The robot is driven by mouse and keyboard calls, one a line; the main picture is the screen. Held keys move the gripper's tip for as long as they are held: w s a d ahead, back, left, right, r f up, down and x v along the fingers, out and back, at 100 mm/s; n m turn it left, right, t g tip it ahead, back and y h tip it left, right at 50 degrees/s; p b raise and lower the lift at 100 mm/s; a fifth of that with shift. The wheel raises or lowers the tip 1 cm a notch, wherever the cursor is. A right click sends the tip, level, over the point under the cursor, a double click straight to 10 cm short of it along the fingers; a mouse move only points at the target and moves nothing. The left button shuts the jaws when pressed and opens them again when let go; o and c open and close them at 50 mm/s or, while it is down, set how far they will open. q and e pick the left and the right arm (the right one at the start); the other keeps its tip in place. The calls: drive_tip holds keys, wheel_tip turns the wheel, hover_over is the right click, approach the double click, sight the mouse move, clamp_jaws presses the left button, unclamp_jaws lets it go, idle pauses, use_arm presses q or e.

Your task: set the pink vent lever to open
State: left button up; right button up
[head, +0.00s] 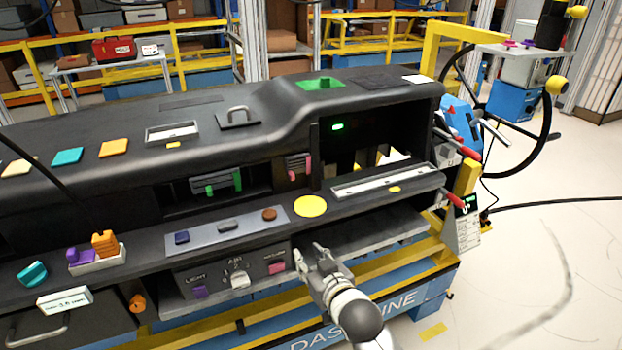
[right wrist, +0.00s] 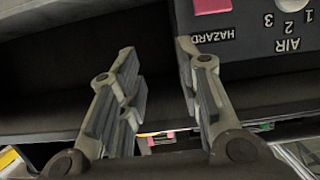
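The pink vent lever (head: 292,176) sits at the small dark slatted vent (head: 299,162) in the dashboard's middle, left of the opening with a green light. Small pink patches also show between my fingers in the right wrist view, too small to identify surely. My right gripper (head: 312,250) is open and empty, in front of the lower panel, below and apart from the lever. Its two spread fingers also show in the right wrist view (right wrist: 158,75), close to the panel with the pink hazard button (right wrist: 212,6). My left gripper is not in view.
A wider vent with a green lever (head: 210,190) lies left of the pink one. The shelf with a yellow disc (head: 311,206) juts out between my right gripper and the vent. The air knob (head: 240,281) is left of the gripper.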

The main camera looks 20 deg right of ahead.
drive_tip(key=shift+t, duration=0.5)
drive_tip(key=r, duration=0.6)
drive_tip(key=shift+s+d, duration=0.35)
drive_tip(key=shift+s, duration=0.05)
drive_tip(key=t, duration=0.3)
approach(293, 177)
drive_tip(key=s, duration=0.2)
drive_tip(key=w+p, duration=0.1)
drive_tip(key=w, duration=0.4)
drive_tip(key=w+p, duration=0.1)
drive_tip(key=w, duration=0.4)
drive_tip(key=shift+w+a+r, duration=0.15)
drive_tip(key=shift+w+r, duration=0.1)
drive_tip(key=shift+w, duration=0.1)
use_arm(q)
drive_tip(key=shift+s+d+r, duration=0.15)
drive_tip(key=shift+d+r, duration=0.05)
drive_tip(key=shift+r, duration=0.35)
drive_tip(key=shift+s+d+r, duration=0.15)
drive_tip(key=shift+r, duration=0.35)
use_arm(e)
clamp_jaws()
